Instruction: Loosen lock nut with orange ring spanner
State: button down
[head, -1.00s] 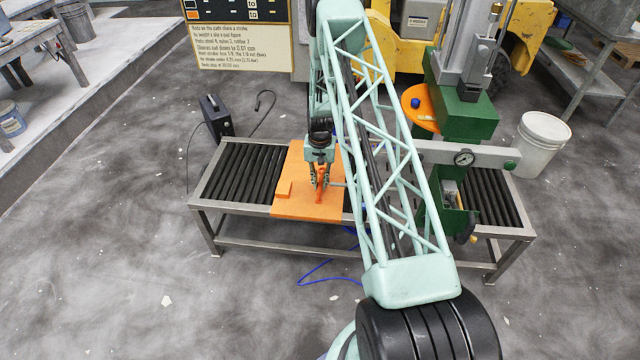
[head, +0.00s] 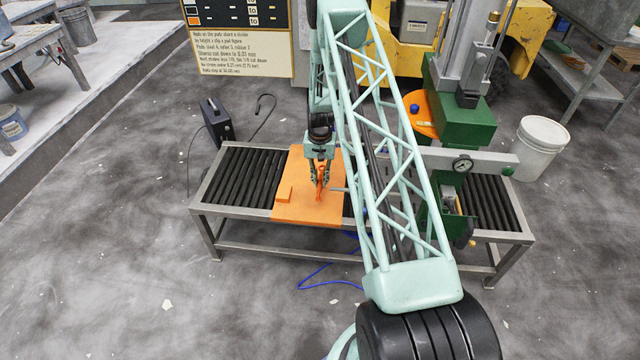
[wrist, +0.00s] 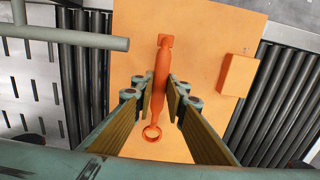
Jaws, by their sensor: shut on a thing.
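The orange ring spanner (wrist: 161,85) is between the two fingers of my gripper (wrist: 163,105) in the wrist view, with its ring end toward the bottom of that picture. My gripper (head: 321,180) is shut on the spanner's shank, over the orange board. The spanner also shows small in the head view (head: 321,186). I cannot tell whether it touches the board. I cannot make out the lock nut in either view. The green press (head: 463,120) stands to the right, partly hidden behind my arm.
The orange board (head: 300,212) lies on the roller conveyor (head: 240,178), with a small orange block (head: 284,193) on its left part. A gauge (head: 462,164) sits on a grey beam at the press. A white pail (head: 541,148) stands at the right. A black case (head: 216,118) stands behind the conveyor.

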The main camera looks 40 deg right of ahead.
jog(key=shift+r, duration=0.3)
jog(key=shift+a, duration=0.1)
jog(key=shift+w+a+r, duration=0.15)
jog(key=shift+a, duration=0.1)
jog(key=a+r+n, duration=0.3)
jog(key=a+r, duration=0.4)
jog(key=a, duration=0.7)
jog(key=s+a+r+n, duration=0.1)
jog(key=a+r+n, duration=0.2)
jog(key=a+r, duration=0.5)
jog(key=s+a+r+n, duration=0.1)
jog(key=a+r+n, duration=0.2)
jog(key=a, duration=1.8)
notch_tip(320, 180, up, 5)
jog(key=shift+s+f, duration=0.15)
